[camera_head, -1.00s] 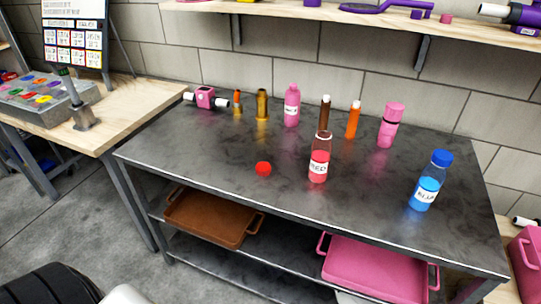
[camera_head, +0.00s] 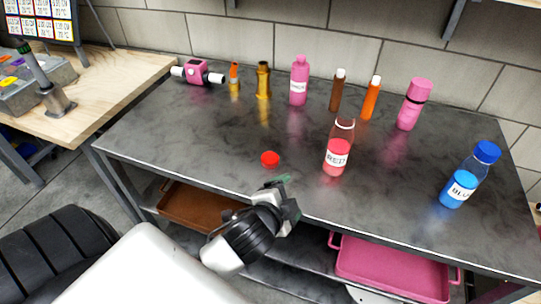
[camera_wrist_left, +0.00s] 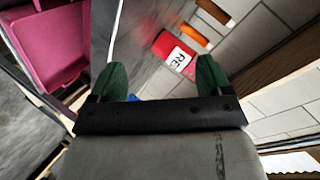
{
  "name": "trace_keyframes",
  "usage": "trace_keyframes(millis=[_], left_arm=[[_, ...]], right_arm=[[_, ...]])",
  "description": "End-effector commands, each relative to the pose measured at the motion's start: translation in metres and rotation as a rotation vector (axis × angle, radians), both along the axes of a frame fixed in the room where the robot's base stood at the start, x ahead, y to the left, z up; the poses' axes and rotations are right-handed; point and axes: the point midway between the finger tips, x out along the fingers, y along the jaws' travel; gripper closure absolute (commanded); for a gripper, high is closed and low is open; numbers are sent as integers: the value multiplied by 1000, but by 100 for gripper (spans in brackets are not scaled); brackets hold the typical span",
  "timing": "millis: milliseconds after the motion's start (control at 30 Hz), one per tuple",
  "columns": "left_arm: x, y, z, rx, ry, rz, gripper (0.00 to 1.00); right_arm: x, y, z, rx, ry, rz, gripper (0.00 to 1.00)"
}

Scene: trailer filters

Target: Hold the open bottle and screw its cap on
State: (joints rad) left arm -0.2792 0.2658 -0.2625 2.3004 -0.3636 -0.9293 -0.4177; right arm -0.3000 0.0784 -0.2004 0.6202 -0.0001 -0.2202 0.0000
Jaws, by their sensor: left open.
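The open bottle (camera_head: 338,150) stands upright on the dark table, with red contents and a label reading RED. Its red cap (camera_head: 270,158) lies on the table to its left, near the front edge. My left gripper (camera_head: 282,183) is just in front of the table's front edge, close to the cap and apart from it. In the left wrist view its two green fingertips (camera_wrist_left: 160,80) are spread with nothing between them. The red bottle (camera_wrist_left: 172,50) also shows there beyond the fingers. My right gripper is not in view.
A blue bottle (camera_head: 470,178) with its cap on stands at the right of the table (camera_head: 200,130). Several pink, orange and brown bottles stand along the back. A brown tray (camera_head: 195,208) and a pink tray (camera_head: 385,270) are on the shelf below. The table's left front is clear.

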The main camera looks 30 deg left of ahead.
Motion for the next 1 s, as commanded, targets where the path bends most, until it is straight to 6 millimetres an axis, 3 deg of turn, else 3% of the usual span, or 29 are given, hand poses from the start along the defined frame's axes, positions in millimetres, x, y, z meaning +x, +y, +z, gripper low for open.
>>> trace_keyframes(millis=[167, 300, 533, 700, 833, 933, 967, 1000], left_arm=[[35, -13, 40, 243, -236, -147, 21], [62, -37, 85, 557, -506, -304, 21], [76, -93, 141, 1185, -985, -566, 21], [72, -128, 147, 1669, -1322, -748, 21], [70, -140, 132, 2033, -1566, -901, 21], [71, -136, 113, 2297, -1746, -1042, 21], [73, -132, 107, -2331, 1766, 1068, 21], [75, -126, 98, -2225, 1685, 1046, 21]], right_arm=[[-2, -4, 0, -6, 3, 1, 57], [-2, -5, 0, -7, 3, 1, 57], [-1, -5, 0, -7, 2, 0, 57], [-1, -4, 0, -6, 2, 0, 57], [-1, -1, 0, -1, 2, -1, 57], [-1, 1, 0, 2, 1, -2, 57], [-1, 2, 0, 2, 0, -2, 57], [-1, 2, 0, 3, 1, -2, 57]])
